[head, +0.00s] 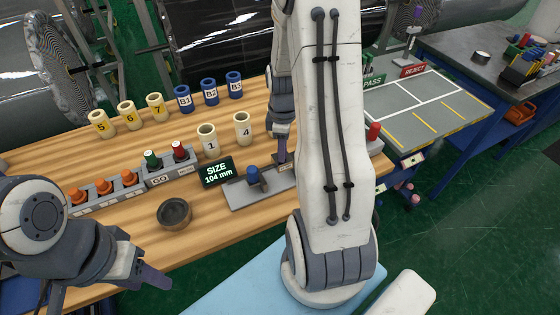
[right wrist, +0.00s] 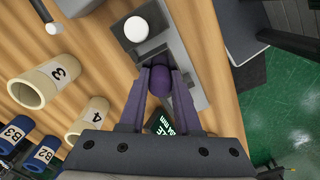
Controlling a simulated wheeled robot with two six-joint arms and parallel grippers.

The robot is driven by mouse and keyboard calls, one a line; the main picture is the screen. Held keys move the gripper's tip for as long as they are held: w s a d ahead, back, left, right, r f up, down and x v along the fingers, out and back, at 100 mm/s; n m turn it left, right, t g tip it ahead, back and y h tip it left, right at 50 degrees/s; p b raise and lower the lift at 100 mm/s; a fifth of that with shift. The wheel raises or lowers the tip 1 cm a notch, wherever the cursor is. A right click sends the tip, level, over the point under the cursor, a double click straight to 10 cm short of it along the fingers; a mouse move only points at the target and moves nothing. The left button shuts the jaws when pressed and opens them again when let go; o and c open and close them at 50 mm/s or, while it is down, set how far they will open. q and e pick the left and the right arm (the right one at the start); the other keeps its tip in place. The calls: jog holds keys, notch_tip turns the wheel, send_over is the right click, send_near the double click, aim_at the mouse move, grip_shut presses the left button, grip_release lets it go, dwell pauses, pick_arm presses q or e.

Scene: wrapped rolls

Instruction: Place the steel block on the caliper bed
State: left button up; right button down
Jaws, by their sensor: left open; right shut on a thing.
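The caliper bed (head: 235,196) is a flat grey plate on the wooden bench, with a blue knob (head: 252,174) standing on it. Part of it is hidden behind my right arm; it also shows in the right wrist view (right wrist: 197,92). My right gripper (head: 281,157) is over the bed. In the right wrist view its fingers (right wrist: 161,84) are shut on a dark purple rounded piece (right wrist: 159,80). A white round-topped piece (right wrist: 137,27) is at the bed's far end. I cannot clearly make out the steel block. My left gripper (head: 138,278) is open and empty at lower left.
A sign reading SIZE 104 mm (head: 217,172) stands beside the bed. Cream cups (head: 208,140) and blue cups (head: 210,92) stand behind. A rack with orange knobs (head: 105,190) and a dark round bowl (head: 174,214) are on the left. A marked grey table (head: 430,112) is right.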

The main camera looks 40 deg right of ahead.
notch_tip(320, 180, down, 5)
jog(key=shift+r+p, duration=0.1)
jog(key=shift+p, duration=0.2)
jog(key=shift+f, duration=0.2)
jog(key=shift+f, duration=0.2)
jog(key=c, duration=0.6)
grip_release()
jog(key=shift+r, duration=0.1)
